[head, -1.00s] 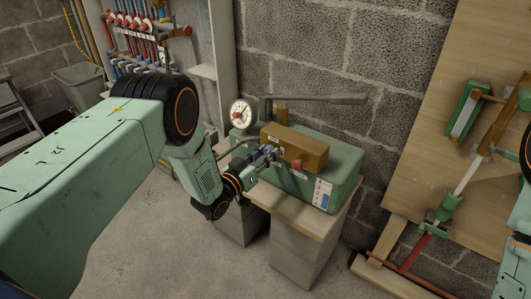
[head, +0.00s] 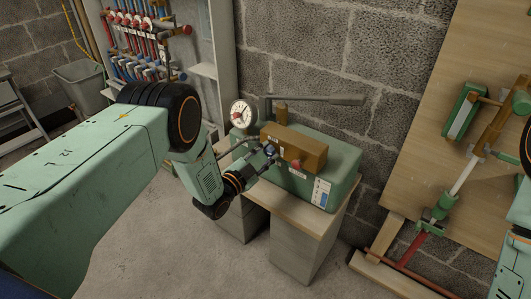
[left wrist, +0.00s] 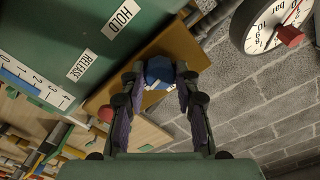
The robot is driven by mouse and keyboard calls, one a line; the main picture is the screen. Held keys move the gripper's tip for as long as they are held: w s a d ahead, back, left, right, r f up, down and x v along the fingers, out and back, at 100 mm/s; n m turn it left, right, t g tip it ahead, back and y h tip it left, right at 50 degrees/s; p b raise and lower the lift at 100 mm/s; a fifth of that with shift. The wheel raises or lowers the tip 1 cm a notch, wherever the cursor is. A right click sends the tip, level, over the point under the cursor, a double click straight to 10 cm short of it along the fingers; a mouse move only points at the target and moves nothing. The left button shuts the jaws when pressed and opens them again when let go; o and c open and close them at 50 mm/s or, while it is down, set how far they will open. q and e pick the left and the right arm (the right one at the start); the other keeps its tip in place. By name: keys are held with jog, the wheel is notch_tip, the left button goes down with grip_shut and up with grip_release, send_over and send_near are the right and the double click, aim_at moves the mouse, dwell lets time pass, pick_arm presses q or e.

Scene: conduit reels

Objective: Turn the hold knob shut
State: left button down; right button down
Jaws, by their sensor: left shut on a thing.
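The blue hold knob (head: 270,149) is on the front of the brown block on the green pump box (head: 343,168). It also shows in the left wrist view (left wrist: 160,71), with a white mark on it. My left gripper (head: 266,153) is shut on this knob, with one dark finger on each side of it in the left wrist view (left wrist: 158,80). The HOLD label (left wrist: 121,19) and the RELEASE label (left wrist: 83,64) are on the green casing. A red knob (head: 296,164) is to the right of the blue one. My right gripper is not in view.
A dial gauge (head: 240,113) and a long grey lever (head: 325,100) stand behind the block. The box rests on a wooden-topped stand (head: 301,225) against the block wall. A wooden board (head: 440,100) with green fittings leans at the right. The floor in front is clear.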

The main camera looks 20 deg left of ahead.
pick_arm(q)
jog(key=shift+m, duration=1.1)
jog(key=shift+f, duration=0.1)
jog(key=c, duration=1)
grip_release()
jog(key=shift+s, duration=0.1)
jog(key=v, duration=1.2)
